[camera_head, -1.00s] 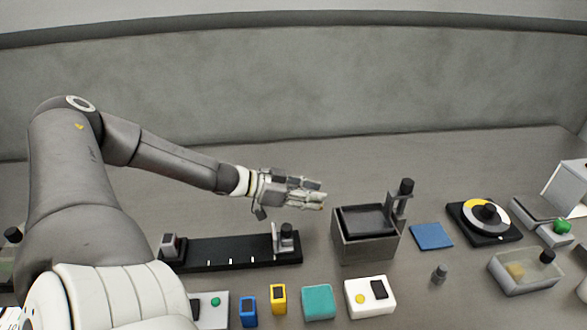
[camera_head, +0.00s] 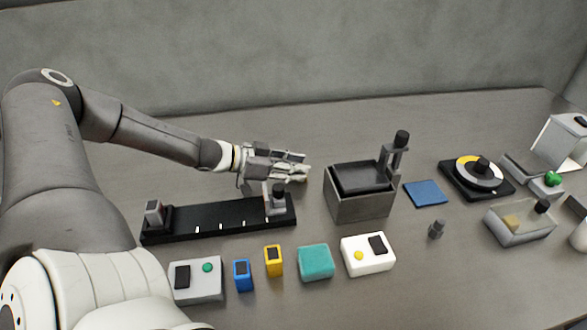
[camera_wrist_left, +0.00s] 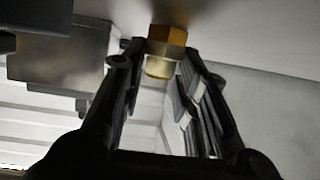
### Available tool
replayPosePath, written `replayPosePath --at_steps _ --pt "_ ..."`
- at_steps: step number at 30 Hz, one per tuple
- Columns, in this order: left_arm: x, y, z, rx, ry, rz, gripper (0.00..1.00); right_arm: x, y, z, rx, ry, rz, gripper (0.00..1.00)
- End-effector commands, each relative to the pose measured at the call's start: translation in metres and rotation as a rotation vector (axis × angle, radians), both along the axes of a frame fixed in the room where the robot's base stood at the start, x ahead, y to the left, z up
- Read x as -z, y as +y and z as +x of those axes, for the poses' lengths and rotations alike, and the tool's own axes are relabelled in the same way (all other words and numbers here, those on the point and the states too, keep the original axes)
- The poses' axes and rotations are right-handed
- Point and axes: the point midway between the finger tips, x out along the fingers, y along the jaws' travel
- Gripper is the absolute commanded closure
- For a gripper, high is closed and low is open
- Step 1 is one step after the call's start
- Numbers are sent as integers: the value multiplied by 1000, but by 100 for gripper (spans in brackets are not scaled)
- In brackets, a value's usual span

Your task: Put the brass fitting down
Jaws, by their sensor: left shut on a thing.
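The brass fitting (camera_wrist_left: 166,45) shows in the left wrist view as a gold block with a paler collar and a short stub, between the fingertips of my left gripper (camera_wrist_left: 160,52). The gripper is shut on it. In the head view my left gripper (camera_head: 304,168) reaches in from the left, over the table behind the black rail and left of the grey open-topped box. The fitting cannot be made out there. Whether it touches any surface is unclear. My right gripper is not in view.
The black rail (camera_head: 225,219) with an upright at its right end lies just in front of my gripper. The grey box (camera_head: 361,207) with a post stands to the right. A blue mat (camera_head: 425,193) and round dial (camera_head: 478,174) lie farther right. The back of the table is clear.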

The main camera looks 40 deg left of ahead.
Motion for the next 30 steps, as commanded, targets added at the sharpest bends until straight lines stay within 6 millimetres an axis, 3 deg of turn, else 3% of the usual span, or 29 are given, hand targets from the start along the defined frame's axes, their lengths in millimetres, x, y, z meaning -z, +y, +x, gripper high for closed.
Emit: replayPosePath --at_steps 2,3,8,19,30 --pt "2 0 0 0 -1 -1 100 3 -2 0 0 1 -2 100" --pt "3 0 0 -1 0 0 70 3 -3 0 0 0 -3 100" --pt "2 0 0 0 0 0 50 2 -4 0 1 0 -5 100" --pt "0 0 0 0 1 0 50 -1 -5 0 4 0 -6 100" --pt "-20 18 -25 -3 -2 -1 50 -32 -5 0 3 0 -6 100"
